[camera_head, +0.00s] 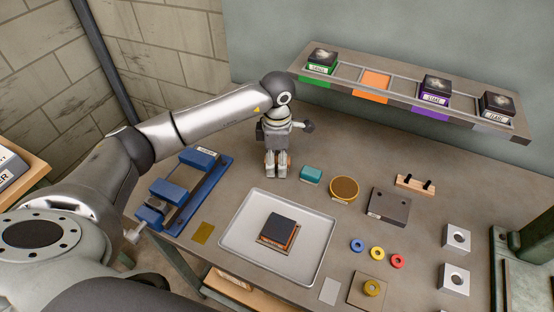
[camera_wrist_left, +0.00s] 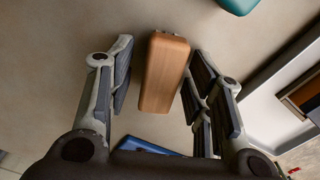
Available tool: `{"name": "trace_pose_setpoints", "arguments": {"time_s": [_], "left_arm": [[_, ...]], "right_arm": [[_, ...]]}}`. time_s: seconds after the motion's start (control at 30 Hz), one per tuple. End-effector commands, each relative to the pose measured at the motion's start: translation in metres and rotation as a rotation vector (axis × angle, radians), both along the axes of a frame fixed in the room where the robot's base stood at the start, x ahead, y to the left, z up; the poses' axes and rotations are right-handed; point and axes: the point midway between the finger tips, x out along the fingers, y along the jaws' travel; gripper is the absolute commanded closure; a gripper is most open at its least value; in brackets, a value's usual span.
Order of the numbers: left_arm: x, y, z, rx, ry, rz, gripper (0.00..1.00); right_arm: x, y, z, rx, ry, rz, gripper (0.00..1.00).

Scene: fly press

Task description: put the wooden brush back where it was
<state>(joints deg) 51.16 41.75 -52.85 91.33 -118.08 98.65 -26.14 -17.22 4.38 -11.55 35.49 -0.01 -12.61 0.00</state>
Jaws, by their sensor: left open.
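The wooden brush (camera_wrist_left: 165,75) shows in the left wrist view as a plain brown wooden block with rounded edges. It appears to lie on the bench between the fingers of my left gripper (camera_wrist_left: 162,80), with a visible gap on each side. The gripper is open and points down at the bench. In the head view my left gripper (camera_head: 277,170) is left of the teal block (camera_head: 311,174) and hides nearly all of the brush. Bristles cannot be made out. My right gripper is not in view.
A blue vise (camera_head: 185,188) stands at left. A metal tray (camera_head: 235,225) with a dark block lies in front. A round brown tin (camera_head: 344,189), a grey drilled block (camera_head: 388,206) and a wooden peg piece (camera_head: 415,184) are to the right. A rail shelf (camera_head: 408,90) is behind.

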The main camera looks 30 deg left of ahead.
Motion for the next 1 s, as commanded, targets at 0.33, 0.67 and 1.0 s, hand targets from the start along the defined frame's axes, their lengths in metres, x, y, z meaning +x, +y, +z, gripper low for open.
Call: {"name": "trace_pose_setpoints", "arguments": {"time_s": [0.33, 0.67, 1.0], "left_arm": [[0.002, 0.000, 0.059, -0.001, -0.007, -0.001, 0.53], [0.001, -0.001, 0.114, -0.001, -0.002, 0.000, 0.53], [0.000, 0.000, 0.122, 0.000, 0.001, 0.000, 0.53]], "right_arm": [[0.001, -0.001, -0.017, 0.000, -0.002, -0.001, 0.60], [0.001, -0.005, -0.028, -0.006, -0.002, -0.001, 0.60], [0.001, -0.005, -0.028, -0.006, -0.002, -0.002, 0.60]]}}
